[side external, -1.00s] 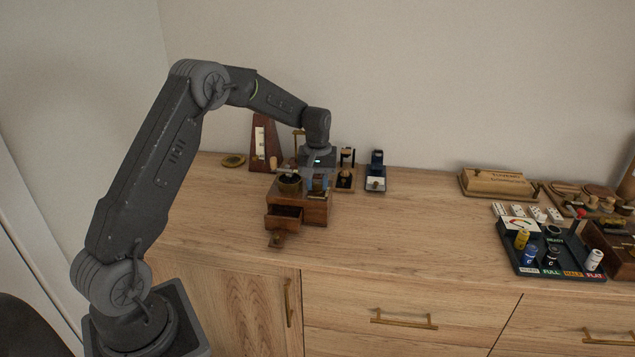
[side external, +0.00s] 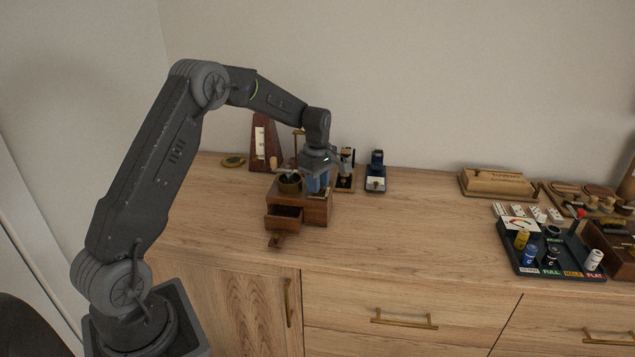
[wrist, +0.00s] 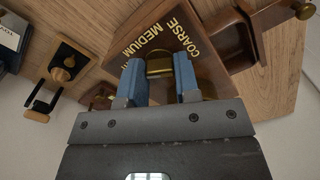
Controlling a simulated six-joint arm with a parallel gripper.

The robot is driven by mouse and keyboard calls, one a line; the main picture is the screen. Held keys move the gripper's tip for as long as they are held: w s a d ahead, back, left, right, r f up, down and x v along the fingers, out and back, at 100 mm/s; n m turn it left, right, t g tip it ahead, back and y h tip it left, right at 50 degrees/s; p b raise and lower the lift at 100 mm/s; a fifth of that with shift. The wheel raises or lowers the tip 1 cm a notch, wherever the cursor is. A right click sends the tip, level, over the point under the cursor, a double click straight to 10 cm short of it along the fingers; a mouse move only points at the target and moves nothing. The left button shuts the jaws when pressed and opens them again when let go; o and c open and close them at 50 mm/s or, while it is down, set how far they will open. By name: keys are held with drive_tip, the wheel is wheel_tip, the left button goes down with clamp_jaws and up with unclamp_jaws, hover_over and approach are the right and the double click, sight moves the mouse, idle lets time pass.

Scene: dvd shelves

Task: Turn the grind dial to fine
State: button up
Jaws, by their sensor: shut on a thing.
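The wooden coffee grinder (side external: 317,214) stands on the cabinet top with its front drawer (side external: 284,217) pulled out. My gripper (side external: 317,188) points down over the grinder's top, beside its brass bowl. In the wrist view my gripper (wrist: 160,82) has its two blue fingers shut on the brass grind dial (wrist: 160,66). The words COARSE and MEDIUM show on the grinder top (wrist: 178,36) beside the dial. Any further label is hidden behind a finger, and I cannot tell which mark the dial points to.
A dark wooden metronome (side external: 259,145) stands behind the grinder at left, near a small brass dish (side external: 233,161). Small stands, including a dark one (side external: 376,172), are close at right. A black tray (side external: 553,258) is far right. The cabinet top between is clear.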

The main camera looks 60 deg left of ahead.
drive_tip(key=n, duration=0.5)
drive_tip(key=shift+n, duration=0.3)
idle(0.4)
drive_tip(key=o, duration=0.9)
wheel_tip(320, 180, up, 14)
drive_tip(key=shift+f, duration=0.1)
idle(0.4)
